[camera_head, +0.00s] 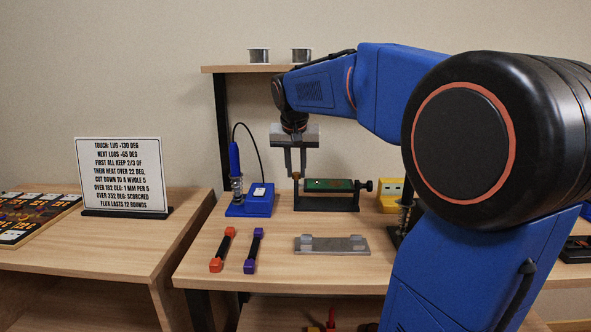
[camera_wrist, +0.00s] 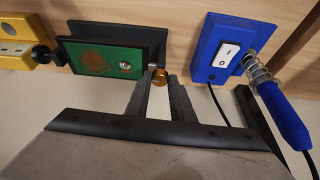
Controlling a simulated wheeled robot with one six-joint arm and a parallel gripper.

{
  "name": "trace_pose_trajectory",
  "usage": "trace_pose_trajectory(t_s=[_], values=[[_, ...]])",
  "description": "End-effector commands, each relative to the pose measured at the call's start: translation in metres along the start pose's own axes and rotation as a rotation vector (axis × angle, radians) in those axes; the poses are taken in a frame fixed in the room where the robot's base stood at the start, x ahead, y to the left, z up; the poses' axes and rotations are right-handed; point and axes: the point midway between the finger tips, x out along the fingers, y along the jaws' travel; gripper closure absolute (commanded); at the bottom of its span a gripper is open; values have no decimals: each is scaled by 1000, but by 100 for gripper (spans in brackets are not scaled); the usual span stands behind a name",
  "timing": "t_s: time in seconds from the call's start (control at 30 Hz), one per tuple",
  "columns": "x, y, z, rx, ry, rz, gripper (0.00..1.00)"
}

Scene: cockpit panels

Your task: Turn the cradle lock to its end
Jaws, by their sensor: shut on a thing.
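The cradle (camera_head: 327,203) is a dark stand on the bench holding a green board (camera_head: 330,185). A small copper-coloured knob (camera_head: 296,176), which I take for the cradle lock, is at its left end. In the wrist view, the cradle (camera_wrist: 88,34), the green board (camera_wrist: 98,58) and the knob (camera_wrist: 159,75) also show, the knob at the cradle's right end. My gripper (camera_head: 296,179) points down and its fingers are shut on the knob. In the wrist view, my gripper (camera_wrist: 160,83) has one finger on each side of the knob. The knob's turn angle cannot be read.
A blue soldering station (camera_head: 251,203) with its iron (camera_head: 235,160) stands close left of the cradle. A black knob (camera_head: 368,185) sticks out right, near a yellow block (camera_head: 390,198). A grey metal plate (camera_head: 331,245) and two rods (camera_head: 223,249) (camera_head: 254,250) lie in front.

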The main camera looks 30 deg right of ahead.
Motion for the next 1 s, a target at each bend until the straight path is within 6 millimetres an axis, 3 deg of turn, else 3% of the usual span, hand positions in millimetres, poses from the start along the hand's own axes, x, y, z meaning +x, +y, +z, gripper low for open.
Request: trace_pose_trajectory(t_s=[0.57, 0.6, 0.67, 1.0], values=[[0, 0, 0, -38, 1, -16, 100], [0, 0, 0, -38, 1, -16, 76], [0, 0, 0, -38, 1, -16, 62], [-1, 0, 0, -38, 1, -16, 60]])
